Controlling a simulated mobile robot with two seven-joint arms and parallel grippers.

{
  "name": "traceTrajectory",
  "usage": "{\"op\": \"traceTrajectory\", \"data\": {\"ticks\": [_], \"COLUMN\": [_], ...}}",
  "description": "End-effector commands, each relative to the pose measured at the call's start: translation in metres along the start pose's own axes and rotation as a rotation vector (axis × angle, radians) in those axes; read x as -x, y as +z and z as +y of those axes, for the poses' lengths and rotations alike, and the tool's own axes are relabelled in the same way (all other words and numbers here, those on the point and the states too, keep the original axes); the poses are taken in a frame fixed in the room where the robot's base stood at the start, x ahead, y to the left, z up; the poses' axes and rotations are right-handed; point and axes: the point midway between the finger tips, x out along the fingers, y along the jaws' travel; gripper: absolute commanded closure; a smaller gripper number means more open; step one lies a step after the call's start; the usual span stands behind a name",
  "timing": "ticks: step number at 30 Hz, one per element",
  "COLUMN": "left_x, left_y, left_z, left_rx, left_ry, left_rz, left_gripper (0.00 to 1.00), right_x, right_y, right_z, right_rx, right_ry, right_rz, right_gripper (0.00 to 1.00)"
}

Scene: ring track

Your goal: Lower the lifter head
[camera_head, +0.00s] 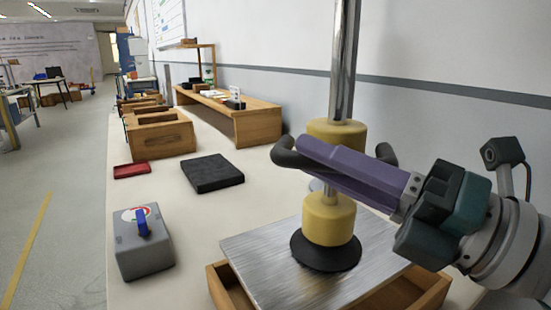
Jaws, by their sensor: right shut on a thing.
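The lifter is a shiny vertical rod (344,60) with an upper yellow collar (337,132), a lower yellow part (328,218) and a black round cup (325,252) at the bottom. The cup looks to be on or just over a brushed metal plate (265,260); I cannot tell if it touches. A curved black handle (290,154) shows on the left, and another black piece on the right. My right gripper (308,152), with long purple fingers, is shut on the lifter's handle; the fingers hide the grip and the lifter's middle. My left gripper is out of view.
The plate lies over a wooden tray (217,286). To the left on the pale table stand a grey box (144,258) with a blue handle, a black slab (212,173) and a red tray (131,170). Wooden crates (160,138) and a wooden bench (257,122) stand farther back.

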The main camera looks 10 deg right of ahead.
Motion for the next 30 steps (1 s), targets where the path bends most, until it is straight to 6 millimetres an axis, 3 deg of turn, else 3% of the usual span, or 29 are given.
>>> {"op": "traceTrajectory", "data": {"ticks": [11,24,30], "left_x": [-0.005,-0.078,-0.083], "left_y": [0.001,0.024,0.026], "left_z": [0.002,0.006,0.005], "left_rx": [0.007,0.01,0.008], "left_ry": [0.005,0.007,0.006], "left_rz": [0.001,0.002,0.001], "left_gripper": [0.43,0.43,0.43], "right_x": [0.001,0.019,0.02], "right_y": [-0.003,-0.045,-0.048], "right_z": [-0.004,-0.075,-0.081], "right_rx": [0.0,-0.004,-0.002], "right_ry": [0.0,-0.006,-0.005], "right_rz": [0.0,0.0,0.0], "right_gripper": [1.0,1.0,1.0]}}
